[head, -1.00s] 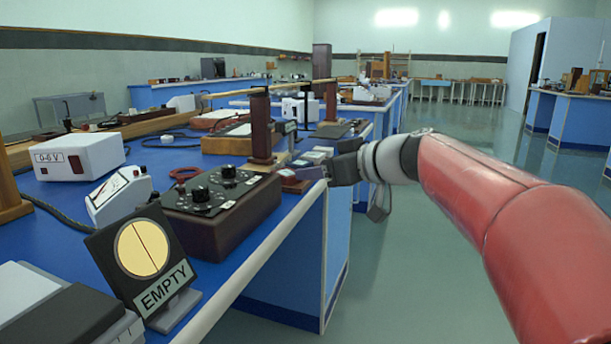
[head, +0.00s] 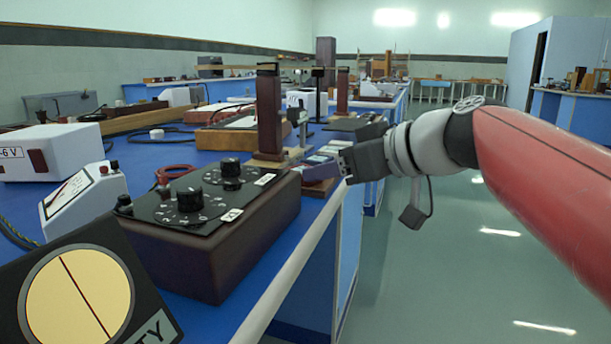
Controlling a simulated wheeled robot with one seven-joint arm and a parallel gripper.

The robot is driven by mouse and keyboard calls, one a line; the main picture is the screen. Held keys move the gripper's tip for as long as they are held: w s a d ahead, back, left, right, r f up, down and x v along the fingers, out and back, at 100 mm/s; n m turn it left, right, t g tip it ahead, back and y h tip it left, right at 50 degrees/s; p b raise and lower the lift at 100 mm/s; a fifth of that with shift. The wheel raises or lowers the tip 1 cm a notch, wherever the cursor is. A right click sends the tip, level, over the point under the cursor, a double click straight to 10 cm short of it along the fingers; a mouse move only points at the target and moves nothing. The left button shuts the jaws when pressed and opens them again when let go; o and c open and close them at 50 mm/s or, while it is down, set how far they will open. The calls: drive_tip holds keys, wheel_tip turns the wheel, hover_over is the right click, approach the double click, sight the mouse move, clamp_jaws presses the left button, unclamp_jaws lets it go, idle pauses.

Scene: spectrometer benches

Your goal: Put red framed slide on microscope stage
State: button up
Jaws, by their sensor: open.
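My gripper (head: 346,165) is at the right edge of the blue bench, beside a purplish tray or block (head: 318,171) with several pale slide-like pieces on it. The gripper is open, but its fingers are small and dark here, and whether they touch anything cannot be told. I cannot pick out a red framed slide for certain among these pieces. A small upright instrument (head: 301,126) stands just behind the tray; whether it is the microscope is too small to tell.
A dark box with knobs (head: 232,237) stands near the bench edge, in front of the tray. A dark sign with a yellow disc (head: 78,297) is at lower left. A dark red post (head: 269,110) rises behind the box. Open floor (head: 460,270) lies right.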

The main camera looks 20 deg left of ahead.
sight(319, 187)
drive_tip(key=x, duration=0.3)
drive_tip(key=shift+w+a+f, duration=0.15)
drive_tip(key=c, duration=0.8)
